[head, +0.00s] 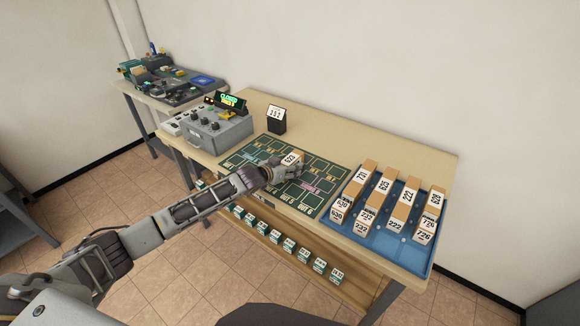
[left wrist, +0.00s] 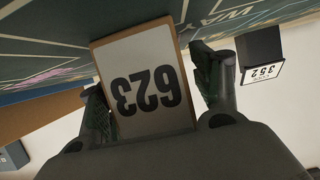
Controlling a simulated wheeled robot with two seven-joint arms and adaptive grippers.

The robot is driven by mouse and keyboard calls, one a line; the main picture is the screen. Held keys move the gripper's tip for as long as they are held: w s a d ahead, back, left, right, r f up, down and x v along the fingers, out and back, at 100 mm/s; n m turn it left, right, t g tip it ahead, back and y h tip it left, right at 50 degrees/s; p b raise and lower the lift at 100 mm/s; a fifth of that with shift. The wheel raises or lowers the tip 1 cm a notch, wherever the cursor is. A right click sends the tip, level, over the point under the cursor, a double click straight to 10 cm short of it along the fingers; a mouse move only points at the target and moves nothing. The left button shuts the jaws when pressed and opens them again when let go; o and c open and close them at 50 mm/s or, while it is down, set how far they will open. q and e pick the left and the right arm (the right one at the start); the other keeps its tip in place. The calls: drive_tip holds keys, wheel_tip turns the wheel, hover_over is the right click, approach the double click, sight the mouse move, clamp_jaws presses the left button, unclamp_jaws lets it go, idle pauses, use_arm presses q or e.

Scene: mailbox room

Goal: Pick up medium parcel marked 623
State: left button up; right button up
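The parcel marked 623 (head: 292,158) is a tan box with a white label, at the green mat (head: 322,171) on the table. My left gripper (head: 284,166) is at the parcel. In the left wrist view the parcel (left wrist: 144,80) lies between the two fingers of my left gripper (left wrist: 150,75), its number upside down. The fingers stand close along both sides of it and appear shut on it. Its far end is near the mat; whether it touches is hidden. My right gripper is not in view.
A blue tray (head: 386,243) with several numbered parcels stands at the right. A black holder with a white number card (head: 276,118) stands behind the mat, and a grey machine (head: 217,132) to its left. Small numbered tags line the shelf (head: 262,239) below the tabletop.

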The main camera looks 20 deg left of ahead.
sight(288, 160)
use_arm(q)
drive_tip(key=c, duration=0.9)
drive_tip(key=shift+c, duration=1.2)
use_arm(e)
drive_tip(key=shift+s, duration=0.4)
use_arm(q)
drive_tip(key=shift+r, duration=0.1)
drive_tip(key=shift+r, duration=5)
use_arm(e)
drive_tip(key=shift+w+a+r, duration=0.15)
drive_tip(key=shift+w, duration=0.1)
use_arm(q)
drive_tip(key=shift+f, duration=0.1)
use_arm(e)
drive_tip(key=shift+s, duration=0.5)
